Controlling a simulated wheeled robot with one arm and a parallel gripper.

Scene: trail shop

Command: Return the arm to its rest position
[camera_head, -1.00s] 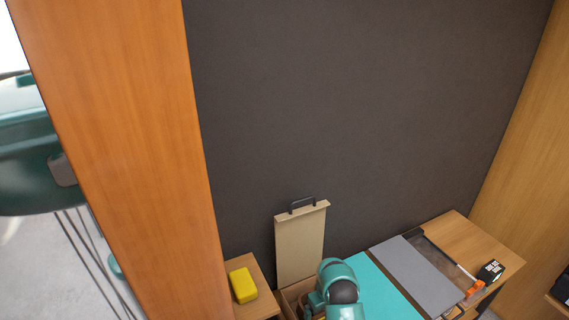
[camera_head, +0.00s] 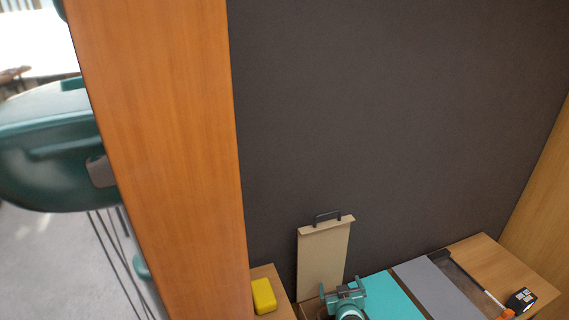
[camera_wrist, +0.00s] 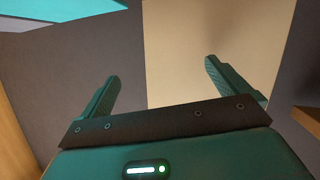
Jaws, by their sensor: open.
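My gripper (camera_head: 343,287) is at the bottom of the head view, in front of an upright beige lid (camera_head: 322,258) with a dark handle. Its two teal fingers are spread with nothing between them. In the wrist view my gripper (camera_wrist: 162,72) shows the same wide gap, and the beige panel (camera_wrist: 200,45) fills the background behind it. The box under the lid is mostly hidden by my gripper and the picture's lower edge.
A yellow block (camera_head: 264,296) sits on a wooden surface left of the lid. A wooden post (camera_head: 160,150) stands at left; a dark wall (camera_head: 400,120) is behind.

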